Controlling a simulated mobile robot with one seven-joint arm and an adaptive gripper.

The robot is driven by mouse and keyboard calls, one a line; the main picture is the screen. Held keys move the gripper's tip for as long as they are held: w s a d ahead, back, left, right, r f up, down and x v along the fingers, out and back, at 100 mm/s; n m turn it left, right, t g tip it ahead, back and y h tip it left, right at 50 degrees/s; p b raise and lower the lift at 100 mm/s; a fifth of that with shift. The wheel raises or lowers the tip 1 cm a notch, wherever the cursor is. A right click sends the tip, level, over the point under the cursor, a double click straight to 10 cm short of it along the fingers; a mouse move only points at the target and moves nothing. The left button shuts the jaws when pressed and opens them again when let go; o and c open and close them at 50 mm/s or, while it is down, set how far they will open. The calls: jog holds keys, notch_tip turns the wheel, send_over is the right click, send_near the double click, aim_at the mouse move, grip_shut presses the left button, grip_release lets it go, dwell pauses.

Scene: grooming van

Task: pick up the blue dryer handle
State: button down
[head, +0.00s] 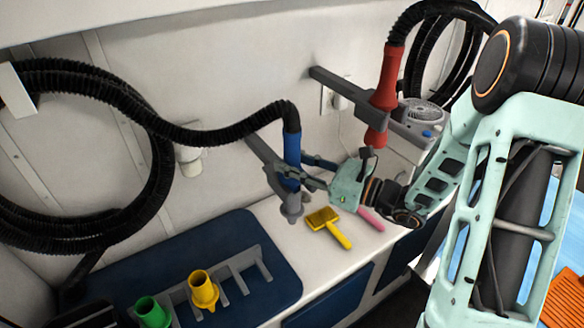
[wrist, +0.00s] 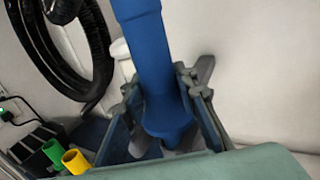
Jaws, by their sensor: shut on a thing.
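The blue dryer handle (head: 292,158) hangs upright at the end of a black ribbed hose, beside a grey wall bracket (head: 262,152). In the wrist view the blue handle (wrist: 155,65) runs down between the fingers of my gripper (wrist: 165,95). My gripper (head: 305,172) reaches in from the right and is shut on the handle's lower part. A grey flared end shows below the handle in the head view. Whether the handle still touches the bracket cannot be told.
A red dryer handle (head: 384,92) hangs on another bracket to the right. A yellow brush (head: 327,221) and a pink-handled tool (head: 371,218) lie on the white counter. Green (head: 152,312) and yellow (head: 203,290) nozzles stand in a grey rack on a blue mat (head: 270,258). Black hoses loop at left.

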aim_at(300, 140)
jog(key=shift+d+r, duration=0.1)
jog(key=shift+r, duration=0.15)
jog(key=shift+s+r, duration=0.15)
jog(key=shift+r, duration=0.05)
notch_tip(300, 140, up, 6)
jog(key=shift+r, duration=0.1)
jog(key=s+d+b, duration=0.2)
jog(key=s+d, duration=0.9)
jog(key=s, duration=0.5)
jog(key=shift+s, duration=0.15)
jog(key=shift+d, duration=0.1)
